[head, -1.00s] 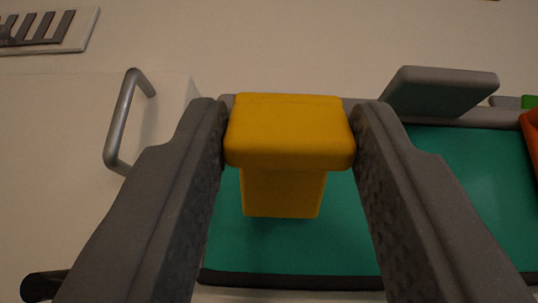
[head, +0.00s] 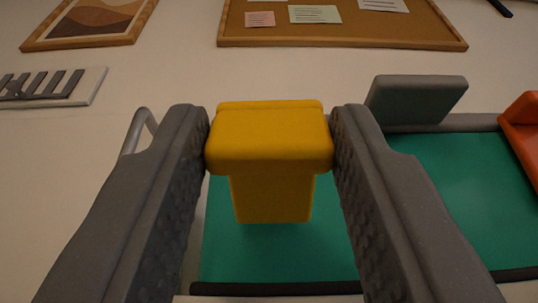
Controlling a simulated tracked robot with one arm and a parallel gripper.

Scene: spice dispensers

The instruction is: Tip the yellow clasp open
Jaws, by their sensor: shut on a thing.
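The yellow clasp (head: 270,140) is in the middle of the head view, a T-shaped block with a wide top and a narrower stem below. My gripper (head: 270,138) is shut on the clasp, with one dark grey finger against each side of its wide top. The stem hangs in front of a green panel (head: 445,205) with a dark lower edge. Whether the clasp touches the panel I cannot tell.
A grey upright flap (head: 416,101) stands at the panel's back edge on the right. An orange part (head: 522,125) is at the right edge. A metal handle (head: 140,130) is partly hidden behind my left finger. A corkboard (head: 345,30), a framed picture (head: 90,22) and a slotted plate (head: 45,88) are on the wall.

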